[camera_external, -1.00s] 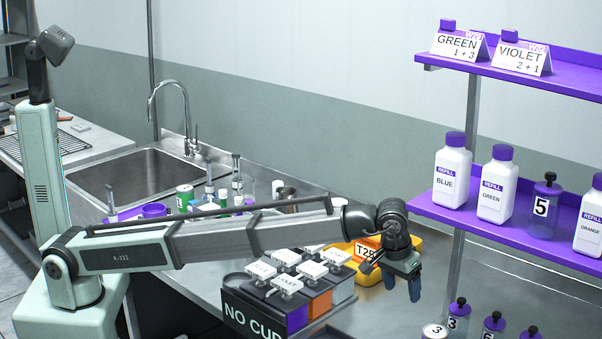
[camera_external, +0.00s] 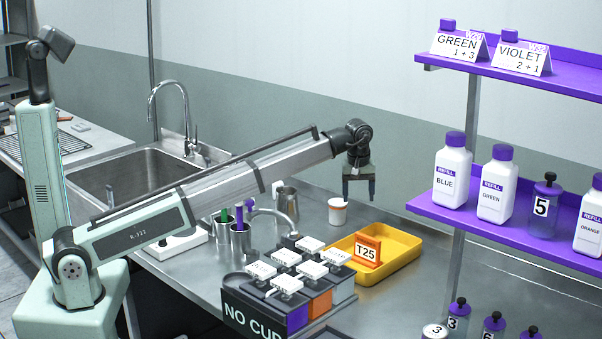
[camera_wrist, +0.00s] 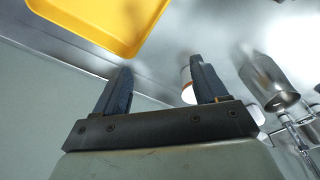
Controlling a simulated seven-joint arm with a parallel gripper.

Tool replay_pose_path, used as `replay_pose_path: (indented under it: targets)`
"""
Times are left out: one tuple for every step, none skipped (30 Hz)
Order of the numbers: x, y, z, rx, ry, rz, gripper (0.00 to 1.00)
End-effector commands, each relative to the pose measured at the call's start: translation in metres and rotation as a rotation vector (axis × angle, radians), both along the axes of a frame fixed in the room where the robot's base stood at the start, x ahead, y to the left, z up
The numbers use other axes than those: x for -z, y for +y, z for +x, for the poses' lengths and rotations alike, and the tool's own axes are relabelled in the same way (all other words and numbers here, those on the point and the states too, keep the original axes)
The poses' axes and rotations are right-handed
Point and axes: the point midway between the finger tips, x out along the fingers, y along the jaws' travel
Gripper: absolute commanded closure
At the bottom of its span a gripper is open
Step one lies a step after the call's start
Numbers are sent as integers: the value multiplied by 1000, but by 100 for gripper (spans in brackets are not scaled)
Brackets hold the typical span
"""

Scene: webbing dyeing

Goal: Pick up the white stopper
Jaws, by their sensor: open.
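No thing in view is clearly a white stopper. A small white pot with an orange band (camera_external: 338,212) stands upright on the steel counter, behind the yellow tray; its top looks white, but I cannot tell whether that is a stopper. My gripper (camera_external: 358,193) is open and empty, pointing down above the counter, a little right of and above the pot. In the wrist view the gripper (camera_wrist: 160,66) shows both fingers apart. The pot (camera_wrist: 186,76) is partly hidden behind the right finger there. A small white thing (camera_external: 277,187) beside the metal cup is too small to identify.
The yellow tray (camera_external: 413,252) holds an orange T25 sign (camera_external: 367,250). A metal cup (camera_external: 287,203) stands left of the pot. Several white-topped blocks (camera_external: 289,284) fill the front counter. The purple shelf (camera_external: 480,229) with bottles is at the right.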

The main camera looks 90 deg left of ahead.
Motion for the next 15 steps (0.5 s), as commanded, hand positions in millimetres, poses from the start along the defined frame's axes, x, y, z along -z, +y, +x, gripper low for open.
replay_pose_path:
  targets:
    - [-1, 28, -11, -46, 1, -7, 28]
    - [-2, 42, -18, -70, 3, -10, 28]
    - [-2, 60, -27, -102, 4, -17, 28]
    - [-3, 74, -34, -127, 4, -22, 28]
    - [-3, 87, -41, -152, 5, -25, 28]
    - [-4, 105, -51, -184, 4, -32, 28]
    - [-5, 119, -59, -209, 5, -36, 28]
    - [-5, 132, -67, -234, 5, -39, 28]
    - [-6, 149, -78, -268, 6, -46, 28]
    - [-7, 163, -87, -293, 7, -50, 28]
    - [-7, 175, -96, -317, 7, -54, 28]
    - [-8, 192, -108, -350, 7, -60, 28]
    - [-8, 204, -117, -375, 7, -65, 28]
    - [-9, 216, -127, -399, 7, -68, 28]
    - [-10, 232, -140, -430, 7, -75, 28]
